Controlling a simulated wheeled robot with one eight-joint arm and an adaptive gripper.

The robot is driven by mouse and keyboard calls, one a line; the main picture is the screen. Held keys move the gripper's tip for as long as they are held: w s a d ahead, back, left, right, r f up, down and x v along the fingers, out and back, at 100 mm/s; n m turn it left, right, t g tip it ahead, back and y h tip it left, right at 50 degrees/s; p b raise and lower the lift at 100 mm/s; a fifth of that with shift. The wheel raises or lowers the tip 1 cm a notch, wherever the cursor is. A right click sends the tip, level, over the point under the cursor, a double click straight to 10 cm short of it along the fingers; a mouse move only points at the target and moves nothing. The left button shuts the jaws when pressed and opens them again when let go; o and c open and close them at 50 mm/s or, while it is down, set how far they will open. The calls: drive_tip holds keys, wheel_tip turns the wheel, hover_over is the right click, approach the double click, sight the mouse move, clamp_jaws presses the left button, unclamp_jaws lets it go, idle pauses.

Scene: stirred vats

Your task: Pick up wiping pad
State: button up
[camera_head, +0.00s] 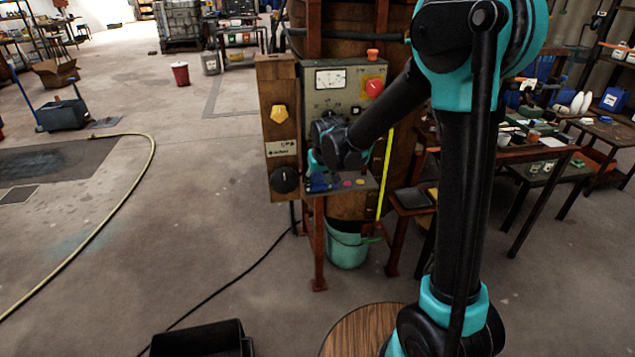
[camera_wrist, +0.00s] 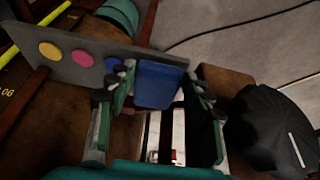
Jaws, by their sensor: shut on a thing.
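The wiping pad, a blue block (camera_wrist: 160,84), sits between my gripper's two fingers in the wrist view. My gripper (camera_wrist: 163,96) is shut on it. The pad is at the edge of a grey ledge (camera_wrist: 75,55) that bears yellow, pink and blue round spots. I cannot tell whether the pad still touches the ledge. In the head view my gripper (camera_head: 322,172) is low in front of the control panel, just over the ledge, and my arm hides part of it.
The grey control box (camera_head: 342,92) has a gauge and a red button (camera_head: 374,88). A wooden board beside it carries a yellow knob (camera_head: 278,114) and a black knob (camera_head: 286,180). A teal bucket (camera_head: 347,247) stands below. Tables are at right; open floor lies left, crossed by a hose (camera_head: 107,215).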

drive_tip(key=s+d, duration=0.2)
drive_tip(key=s, duration=0.5)
drive_tip(key=s+d, duration=0.3)
drive_tip(key=s, duration=0.5)
drive_tip(key=shift+s, duration=0.2)
